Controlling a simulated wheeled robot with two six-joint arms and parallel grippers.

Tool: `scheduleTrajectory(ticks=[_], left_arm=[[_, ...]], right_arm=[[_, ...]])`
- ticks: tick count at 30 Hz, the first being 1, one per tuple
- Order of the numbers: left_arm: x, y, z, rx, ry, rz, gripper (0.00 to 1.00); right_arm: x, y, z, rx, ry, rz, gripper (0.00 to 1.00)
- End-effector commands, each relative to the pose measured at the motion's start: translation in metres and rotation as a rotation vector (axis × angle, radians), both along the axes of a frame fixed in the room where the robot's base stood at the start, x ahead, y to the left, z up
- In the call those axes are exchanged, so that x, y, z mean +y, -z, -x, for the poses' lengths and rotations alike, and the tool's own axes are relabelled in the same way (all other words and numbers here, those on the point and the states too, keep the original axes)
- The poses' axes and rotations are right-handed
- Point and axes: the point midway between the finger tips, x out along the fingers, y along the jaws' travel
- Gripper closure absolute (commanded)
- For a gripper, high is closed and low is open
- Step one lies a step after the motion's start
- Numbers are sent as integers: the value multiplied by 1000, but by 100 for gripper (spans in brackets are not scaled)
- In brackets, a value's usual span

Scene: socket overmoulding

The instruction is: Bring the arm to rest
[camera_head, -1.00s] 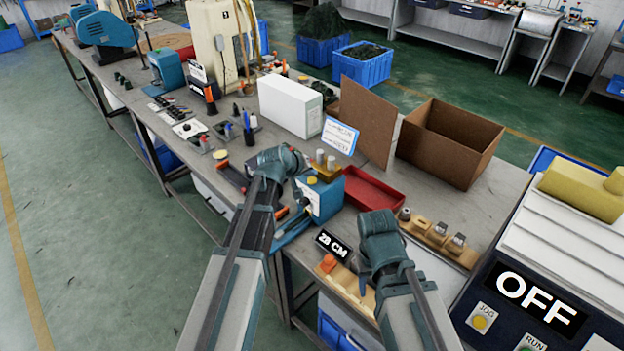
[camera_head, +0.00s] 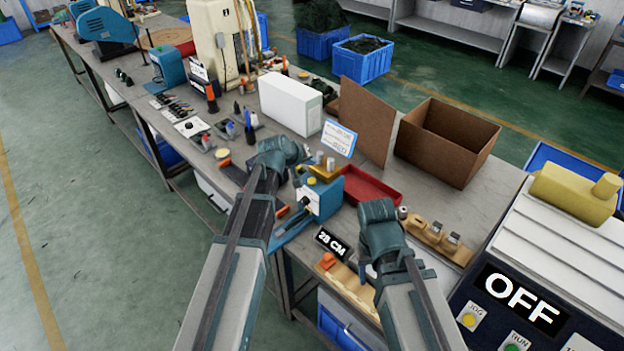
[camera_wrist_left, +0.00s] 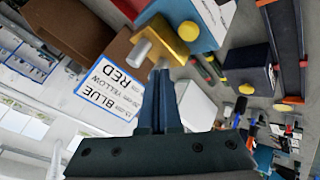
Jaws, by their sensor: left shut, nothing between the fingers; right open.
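My left arm (camera_head: 250,225) reaches in over the table's front edge in the head view. Its gripper (camera_head: 283,152) is above the bench, left of the blue device (camera_head: 322,200); its fingertips are hidden there. In the left wrist view the left gripper (camera_wrist_left: 161,75) has its two fingers together and holds nothing. A gold block with silver pegs (camera_wrist_left: 165,45) and a colour label card (camera_wrist_left: 112,90) are behind the fingers. My right arm (camera_head: 412,290) is bent over the front edge, and its gripper (camera_head: 378,225) is open beside the wooden rack, fingers mostly hidden.
A red tray (camera_head: 368,187), an open cardboard box (camera_head: 445,140) and a white box (camera_head: 290,103) stand behind the arms. A wooden rack with metal parts (camera_head: 437,236) and a 28 CM sign (camera_head: 331,243) are near the right gripper. An OFF-marked machine (camera_head: 520,298) stands right.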

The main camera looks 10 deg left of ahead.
Motion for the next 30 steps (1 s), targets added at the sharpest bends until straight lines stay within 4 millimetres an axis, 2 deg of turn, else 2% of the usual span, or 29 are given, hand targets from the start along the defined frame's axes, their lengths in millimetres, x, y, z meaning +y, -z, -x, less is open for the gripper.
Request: scheduleTrajectory(ticks=[14, 17, 20, 23, 24, 27, 30], left_arm=[[-1, 0, 1, 1, 2, -1, 100], [-12, 5, 13, 27, 35, -24, 100], [-41, 19, 49, 101, 128, -88, 100], [-73, 38, 106, 216, 265, -195, 100], [-83, 45, 131, 266, 320, -242, 100], [-98, 58, 191, 388, 447, -365, 100], [-102, 65, 243, 496, 548, -478, 100]], right_arm=[[0, 0, 0, 0, 0, 0, 50], [0, 0, 0, 0, 0, 0, 50], [0, 0, 0, 0, 0, 0, 50], [0, 0, 0, 0, 0, 0, 50], [0, 0, 0, 0, 0, 0, 50], [0, 0, 0, 0, 0, 0, 50], [0, 0, 0, 0, 0, 0, 50]])
